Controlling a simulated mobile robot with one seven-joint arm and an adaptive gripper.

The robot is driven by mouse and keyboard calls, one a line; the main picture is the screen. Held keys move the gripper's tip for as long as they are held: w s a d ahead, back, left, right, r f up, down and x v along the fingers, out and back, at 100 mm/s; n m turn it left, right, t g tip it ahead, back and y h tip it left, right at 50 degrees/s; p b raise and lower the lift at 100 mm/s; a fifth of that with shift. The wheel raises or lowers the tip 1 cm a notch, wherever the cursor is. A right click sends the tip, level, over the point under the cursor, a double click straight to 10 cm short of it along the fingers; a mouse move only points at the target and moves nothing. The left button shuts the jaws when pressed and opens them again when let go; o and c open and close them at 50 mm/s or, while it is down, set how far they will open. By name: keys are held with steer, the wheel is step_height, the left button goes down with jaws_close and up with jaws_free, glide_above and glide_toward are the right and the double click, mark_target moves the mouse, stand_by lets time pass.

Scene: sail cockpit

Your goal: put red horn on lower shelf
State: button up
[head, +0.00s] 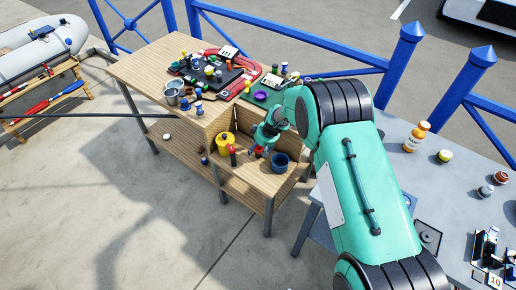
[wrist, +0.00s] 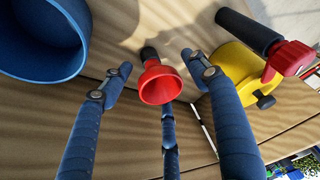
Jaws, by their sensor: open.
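The red horn (wrist: 160,84) with a black bulb lies on a wooden surface in the wrist view. My gripper (wrist: 156,62) is open, with one blue finger on each side of the horn and gaps between. In the head view my gripper (head: 262,143) reaches into the wooden nook at the bench's right end; a bit of the red horn (head: 258,151) shows below it. The lower shelf (head: 180,153) runs beneath the bench top, with a few small items on it.
A blue pot (wrist: 40,35) stands left of the horn in the wrist view. A yellow pot (wrist: 236,70) and a red-and-black item (wrist: 289,58) are to the right. The bench top (head: 150,69) is crowded with gear. A grey table (head: 450,190) stands at right.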

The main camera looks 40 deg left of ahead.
steer(key=shift+r, duration=0.1)
steer(key=p+v, duration=0.2)
steer(key=v, duration=1)
stand_by(0.5)
stand_by(0.4)
